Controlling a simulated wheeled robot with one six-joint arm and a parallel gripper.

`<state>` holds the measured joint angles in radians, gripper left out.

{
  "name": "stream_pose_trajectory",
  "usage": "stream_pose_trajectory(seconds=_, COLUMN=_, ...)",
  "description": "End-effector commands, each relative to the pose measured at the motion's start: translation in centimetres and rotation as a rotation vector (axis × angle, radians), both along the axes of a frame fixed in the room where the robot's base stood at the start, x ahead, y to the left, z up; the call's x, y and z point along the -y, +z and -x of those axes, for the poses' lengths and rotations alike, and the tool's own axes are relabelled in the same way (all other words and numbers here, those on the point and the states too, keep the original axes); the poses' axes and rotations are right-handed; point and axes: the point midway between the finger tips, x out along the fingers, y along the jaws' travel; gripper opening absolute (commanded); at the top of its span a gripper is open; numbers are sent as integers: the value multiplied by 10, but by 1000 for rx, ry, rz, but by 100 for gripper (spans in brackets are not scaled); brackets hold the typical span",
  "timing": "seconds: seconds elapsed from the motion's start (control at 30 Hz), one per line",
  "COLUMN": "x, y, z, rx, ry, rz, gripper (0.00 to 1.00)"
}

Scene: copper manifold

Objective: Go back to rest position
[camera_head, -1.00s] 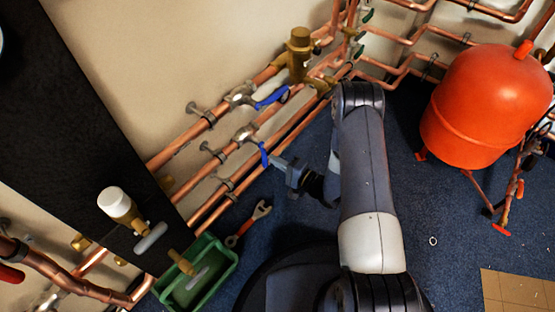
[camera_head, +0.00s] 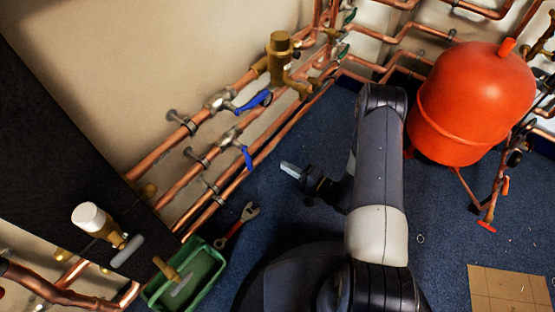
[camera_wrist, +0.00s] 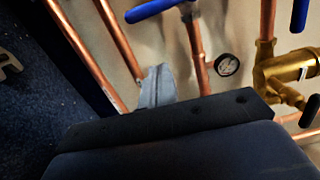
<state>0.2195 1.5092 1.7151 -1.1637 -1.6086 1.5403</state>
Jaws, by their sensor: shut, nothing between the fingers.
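My gripper (camera_head: 291,170) is out over the blue floor in the head view, to the right of the lower blue valve handle (camera_head: 247,158) and apart from it. In the wrist view its fingers (camera_wrist: 157,86) are together with nothing between them. The upper blue valve handle (camera_head: 254,102) sits on the pipe above. A blue handle (camera_wrist: 155,9) also shows at the top of the wrist view.
Copper pipes (camera_head: 186,185) run along the wall to my gripper's left. A red tank (camera_head: 470,100) stands at the right. A green tray (camera_head: 208,284) and a red wrench (camera_head: 240,222) lie at the lower left. A cardboard piece (camera_head: 510,292) lies at the lower right.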

Motion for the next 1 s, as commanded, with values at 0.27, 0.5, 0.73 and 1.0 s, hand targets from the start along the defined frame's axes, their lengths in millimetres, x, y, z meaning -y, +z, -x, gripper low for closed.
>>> stream_pose_trajectory(seconds=0.27, x=20, y=0, z=13, rx=0, ry=-2, rz=0, gripper=0)
stream_pose_trajectory(seconds=0.5, x=21, y=0, z=15, rx=1, ry=0, rz=1, gripper=0)
stream_pose_trajectory(seconds=0.73, x=19, y=-1, z=13, rx=2, ry=0, rz=1, gripper=0)
stream_pose_trajectory(seconds=1.0, x=-6, y=-2, z=-3, rx=4, ry=6, rz=1, gripper=0)
